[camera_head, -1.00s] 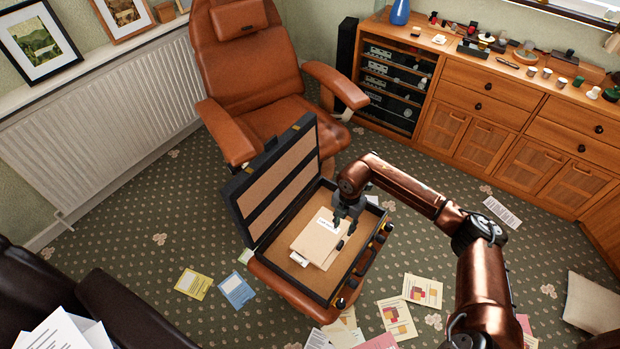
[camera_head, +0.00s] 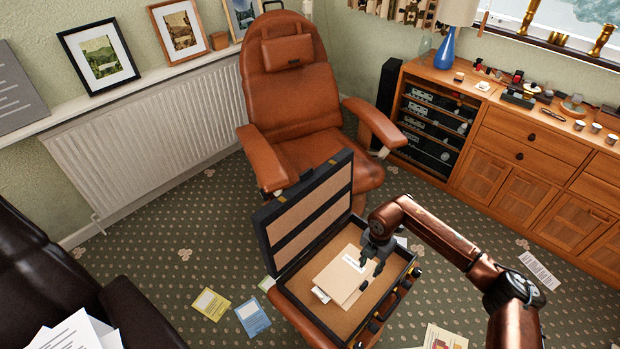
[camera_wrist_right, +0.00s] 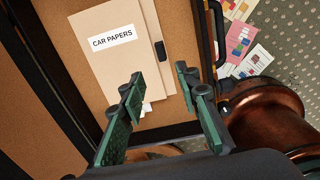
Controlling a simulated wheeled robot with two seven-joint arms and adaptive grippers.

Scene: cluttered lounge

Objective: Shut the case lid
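The briefcase (camera_head: 300,292) stands open on a brown leather footstool, its lid (camera_head: 309,212) raised and leaning back toward the armchair. A beige folder (camera_head: 340,278) lies inside; in the right wrist view the folder (camera_wrist_right: 110,65) is labelled "CAR PAPERS". My right gripper (camera_head: 372,268) hangs over the case, above the folder's right side, apart from the lid. In the right wrist view its two green-padded fingers (camera_wrist_right: 158,88) are spread with nothing between them. My left gripper is out of view.
A brown leather armchair (camera_head: 298,100) stands close behind the lid. Papers (camera_head: 252,318) lie on the carpet around the footstool. A wooden cabinet (camera_head: 535,150) is at the right, a radiator (camera_head: 150,140) at the left, a dark sofa (camera_head: 45,270) at lower left.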

